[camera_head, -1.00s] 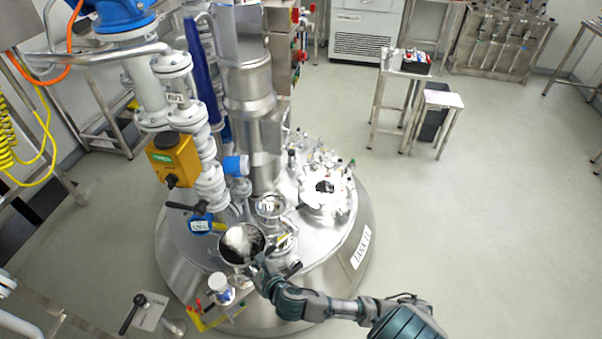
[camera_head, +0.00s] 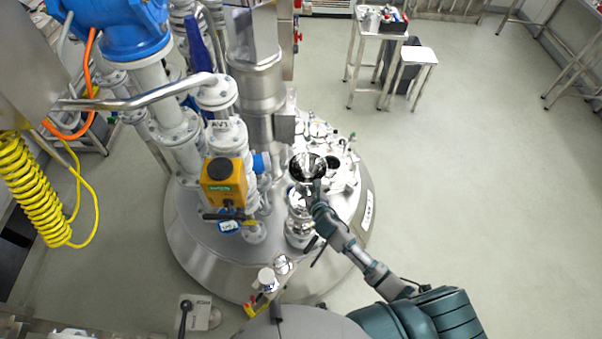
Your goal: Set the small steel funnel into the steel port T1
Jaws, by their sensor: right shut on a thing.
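The small steel funnel (camera_head: 308,164) shows its dark, shiny inside, mouth up, above the top of the steel tank. My right gripper (camera_head: 314,187) is shut on the funnel at its near side. The funnel's lower end is hidden, and I cannot tell whether it touches anything below. A round steel opening with a dark middle (camera_head: 335,166) is just right of the funnel. A steel fitting (camera_head: 299,201) stands just below it in the picture. No T1 label is readable, so I cannot tell which is the port. My left gripper is out of view.
White valves and pipes with a yellow box (camera_head: 223,182) crowd the left of the tank lid (camera_head: 203,232). A steel column (camera_head: 261,95) rises behind. Small fittings (camera_head: 317,130) stand behind the funnel. The floor at the right is clear; a small table (camera_head: 379,37) stands farther back.

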